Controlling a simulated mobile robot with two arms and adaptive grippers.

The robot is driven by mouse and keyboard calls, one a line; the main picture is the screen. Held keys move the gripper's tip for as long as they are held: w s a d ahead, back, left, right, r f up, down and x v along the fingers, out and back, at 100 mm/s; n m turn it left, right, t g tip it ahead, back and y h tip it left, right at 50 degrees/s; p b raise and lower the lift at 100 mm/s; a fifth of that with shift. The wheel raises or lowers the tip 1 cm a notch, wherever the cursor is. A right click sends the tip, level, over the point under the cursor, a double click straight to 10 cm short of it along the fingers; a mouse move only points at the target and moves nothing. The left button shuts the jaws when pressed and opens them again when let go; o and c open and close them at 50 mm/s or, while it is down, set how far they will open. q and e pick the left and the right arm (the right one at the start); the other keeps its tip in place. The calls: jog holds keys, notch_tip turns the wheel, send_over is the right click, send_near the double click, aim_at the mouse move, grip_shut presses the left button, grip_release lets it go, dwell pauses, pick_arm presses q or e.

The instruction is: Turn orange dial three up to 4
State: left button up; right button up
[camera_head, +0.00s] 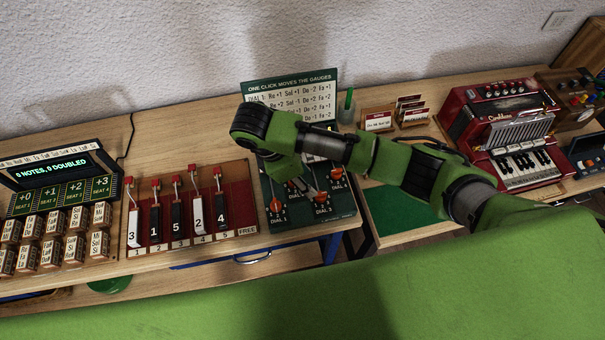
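The dial panel (345,212) is a dark green board on the table, with several orange dials. The orange dial at its front right (321,197) has a label below that seems to read DIAL 3. I cannot read its setting. My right gripper (311,187) comes down over the panel from behind, its grey fingers close to this dial. Whether they touch it, and whether they are open or shut, I cannot tell. Another orange dial (277,206) sits at the front left and one (337,173) farther back. My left gripper is not in view.
A green sign (290,86) about dials and gauges stands behind the panel, partly covered by my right arm. A red rack of piano keys (240,205) is to the left, beside note blocks (45,229) and a display (60,165). A red accordion (500,115) stands right.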

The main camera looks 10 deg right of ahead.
jog(key=shift+v, duration=1.15)
